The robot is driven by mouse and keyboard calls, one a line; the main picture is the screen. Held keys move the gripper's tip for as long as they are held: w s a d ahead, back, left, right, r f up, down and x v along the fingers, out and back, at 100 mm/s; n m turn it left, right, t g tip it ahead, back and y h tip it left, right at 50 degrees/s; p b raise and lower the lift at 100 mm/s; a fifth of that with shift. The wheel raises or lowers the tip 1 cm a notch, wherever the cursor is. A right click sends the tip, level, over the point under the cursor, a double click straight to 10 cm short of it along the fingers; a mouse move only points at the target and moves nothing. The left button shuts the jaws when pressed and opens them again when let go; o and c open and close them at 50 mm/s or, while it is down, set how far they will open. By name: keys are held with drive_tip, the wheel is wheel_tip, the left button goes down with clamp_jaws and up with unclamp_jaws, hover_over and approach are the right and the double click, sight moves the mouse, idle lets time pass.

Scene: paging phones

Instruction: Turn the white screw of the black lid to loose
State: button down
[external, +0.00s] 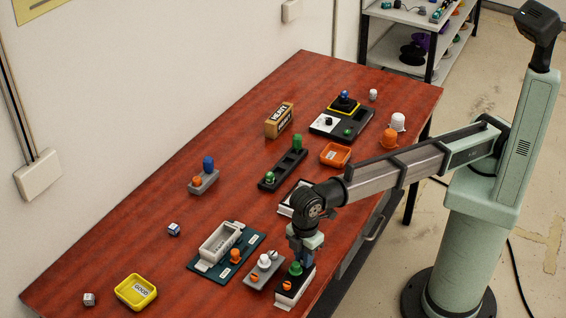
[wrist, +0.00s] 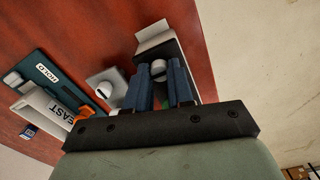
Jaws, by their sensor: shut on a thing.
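The black lid (external: 303,283) sits on a white base near the front edge of the table. It carries a green knob (external: 295,268) and an orange screw (external: 287,286). Its white screw (wrist: 158,68) has a dark slot and shows in the wrist view between the fingertips; in the external view it is hidden behind the knob and my gripper. My gripper (external: 304,252) points down over the lid. Its blue fingers (wrist: 158,75) are shut on the white screw. A little of the green knob shows between the fingers in the wrist view.
A grey block (external: 265,270) with a white knob stands close to the left of the lid. Beyond it lies a teal tray (external: 205,266) with a pale box. Another black-and-white unit (external: 288,205) lies behind my arm. A yellow bin (external: 150,300) is at front left.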

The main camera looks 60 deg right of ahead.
drive_tip(key=shift+m, duration=0.7)
drive_tip(key=c, duration=1)
unclamp_jaws()
wheel_tip(320, 180, up, 14)
drive_tip(key=shift+f, duration=0.1)
